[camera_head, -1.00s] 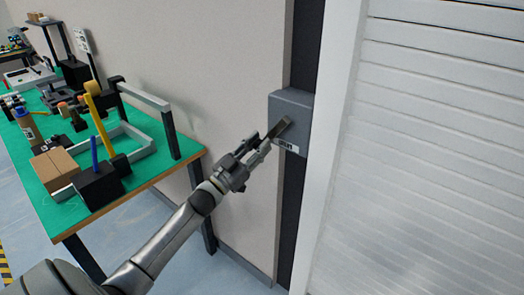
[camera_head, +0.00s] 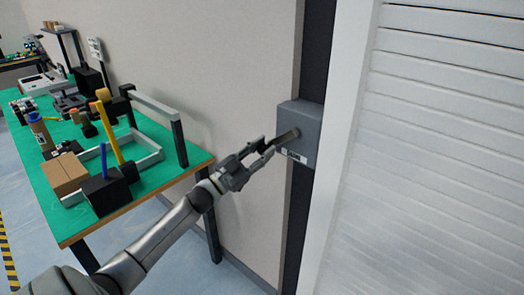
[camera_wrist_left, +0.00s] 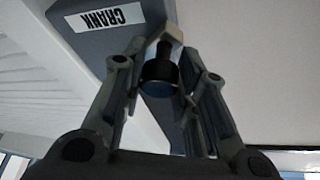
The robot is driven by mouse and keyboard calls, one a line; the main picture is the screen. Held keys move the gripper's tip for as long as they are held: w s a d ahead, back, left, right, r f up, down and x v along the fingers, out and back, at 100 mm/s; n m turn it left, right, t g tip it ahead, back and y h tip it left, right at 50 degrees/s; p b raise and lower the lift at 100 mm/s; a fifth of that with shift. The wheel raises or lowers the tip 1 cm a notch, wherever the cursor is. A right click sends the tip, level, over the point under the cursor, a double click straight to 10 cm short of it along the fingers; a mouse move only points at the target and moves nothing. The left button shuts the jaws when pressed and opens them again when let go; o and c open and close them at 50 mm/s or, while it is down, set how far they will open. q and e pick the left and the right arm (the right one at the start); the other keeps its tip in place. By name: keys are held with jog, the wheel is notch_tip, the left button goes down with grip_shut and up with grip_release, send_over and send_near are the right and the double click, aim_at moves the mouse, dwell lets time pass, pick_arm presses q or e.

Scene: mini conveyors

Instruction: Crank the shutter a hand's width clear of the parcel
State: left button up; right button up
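The grey crank box (camera_head: 302,122) is fixed on a dark post beside the white slatted shutter (camera_head: 440,150). Its crank arm (camera_head: 285,138) points left and slightly down. My left gripper (camera_head: 262,149) is at the arm's outer end. In the left wrist view, the fingers (camera_wrist_left: 162,68) lie on both sides of the dark crank knob (camera_wrist_left: 160,75) and appear closed on it. The CRANK label (camera_wrist_left: 111,18) shows above. The shutter's lower edge and anything beneath it are out of view. My right gripper is not in view.
A green-topped table (camera_head: 150,183) stands at left against the beige wall, holding a brown cardboard box (camera_head: 64,173), a black block (camera_head: 106,192), a grey frame (camera_head: 155,103) and several other items. A white door frame (camera_head: 345,150) lies between crank box and shutter.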

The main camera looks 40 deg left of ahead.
pick_arm(q)
jog(key=o, duration=0.4)
jog(key=v, duration=1.2)
